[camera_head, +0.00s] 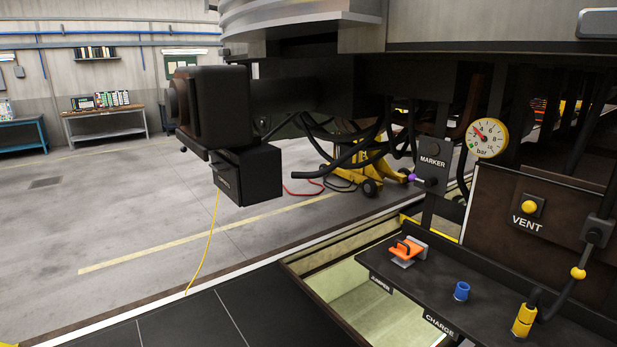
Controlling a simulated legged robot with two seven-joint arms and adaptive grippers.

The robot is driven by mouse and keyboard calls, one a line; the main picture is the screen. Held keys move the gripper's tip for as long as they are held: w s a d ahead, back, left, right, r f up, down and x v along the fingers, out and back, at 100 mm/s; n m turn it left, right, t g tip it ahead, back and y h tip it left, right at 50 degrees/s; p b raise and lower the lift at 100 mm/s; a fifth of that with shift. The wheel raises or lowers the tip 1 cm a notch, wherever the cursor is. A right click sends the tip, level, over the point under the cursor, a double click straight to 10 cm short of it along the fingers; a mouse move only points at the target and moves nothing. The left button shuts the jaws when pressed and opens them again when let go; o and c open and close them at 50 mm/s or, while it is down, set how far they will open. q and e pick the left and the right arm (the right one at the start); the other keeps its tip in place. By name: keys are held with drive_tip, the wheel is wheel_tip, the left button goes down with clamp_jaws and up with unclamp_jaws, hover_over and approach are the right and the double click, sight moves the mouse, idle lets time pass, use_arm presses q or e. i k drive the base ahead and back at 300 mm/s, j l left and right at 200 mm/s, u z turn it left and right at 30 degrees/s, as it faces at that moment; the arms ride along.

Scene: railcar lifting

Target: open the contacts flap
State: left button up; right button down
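A black box (252,178) hangs under the dark coupler head (220,105) at the end of the railcar, left of the picture's middle. A small pale label (223,184) sits on the box's left face; its lettering is too small to read surely. This box looks like the contacts housing, and its lid seems to lie flat and shut, though dark surfaces make the flap's edges hard to tell. A yellow cable (212,235) hangs from the box down to the floor. Neither of my grippers is in view.
A dark shelf (440,283) at right carries an orange clamp (407,249), a blue socket (461,291) and a yellow connector (524,320). Above are a MARKER box (432,165), gauge (487,138) and VENT button (529,207). Black hoses (350,150) hang right of the box. Open floor (110,210) lies left.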

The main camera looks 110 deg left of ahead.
sight(226, 175)
drive_tip(key=u, duration=4.1)
drive_tip(key=i+j+z, duration=0.15)
drive_tip(key=i+j, duration=0.05)
drive_tip(key=i, duration=0.1)
